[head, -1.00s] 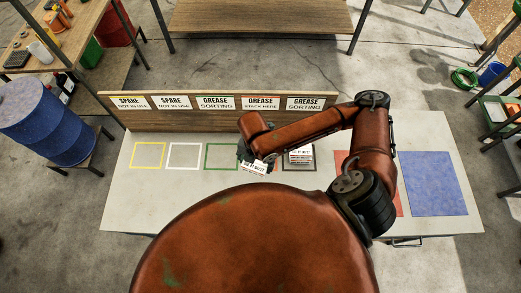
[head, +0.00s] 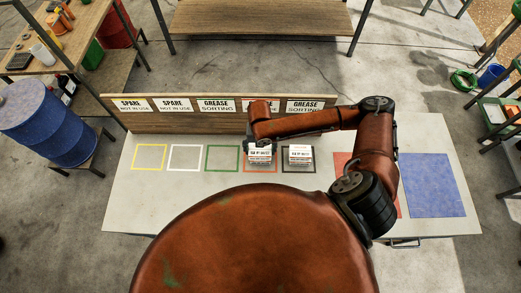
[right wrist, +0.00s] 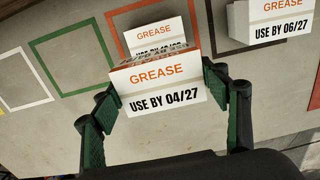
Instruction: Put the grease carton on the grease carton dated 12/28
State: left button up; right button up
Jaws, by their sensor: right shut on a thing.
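My right gripper (right wrist: 160,93) is shut on a white grease carton with an orange top edge (right wrist: 158,88), labelled USE BY 04/27. In the head view the held carton (head: 260,151) is over the red-outlined square. Another grease carton (right wrist: 154,36) stands just beyond it in the right wrist view; its USE BY date is mostly hidden by the held carton. Whether the two touch, I cannot tell. A third carton (right wrist: 280,22), labelled USE BY 06/27, stands in the black square and also shows in the head view (head: 299,154). My left gripper is not in view.
A signboard (head: 138,119) runs along the table's back, with SPARE and GREASE signs; my arm covers one. Empty yellow (head: 135,158), white (head: 169,158) and green (head: 207,158) outlines lie left. A blue mat (head: 436,185) and a partly covered red mat lie right.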

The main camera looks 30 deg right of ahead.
aim_at(261, 150)
jog(key=f, duration=0.1)
jog(key=w+d+f, duration=0.1)
jog(key=w+f, duration=0.1)
jog(key=shift+w+d, duration=0.1)
jog(key=shift+d, duration=0.15)
notch_tip(261, 150, down, 2)
jog(key=shift+f+p, duration=0.15)
jog(key=shift+p, duration=0.45)
jog(key=shift+f, duration=0.45)
jog(key=o, duration=1.2)
jog(key=shift+f, duration=0.15)
notch_tip(261, 150, up, 12)
jog(key=shift+r+b, duration=0.2)
jog(key=shift+b, duration=0.55)
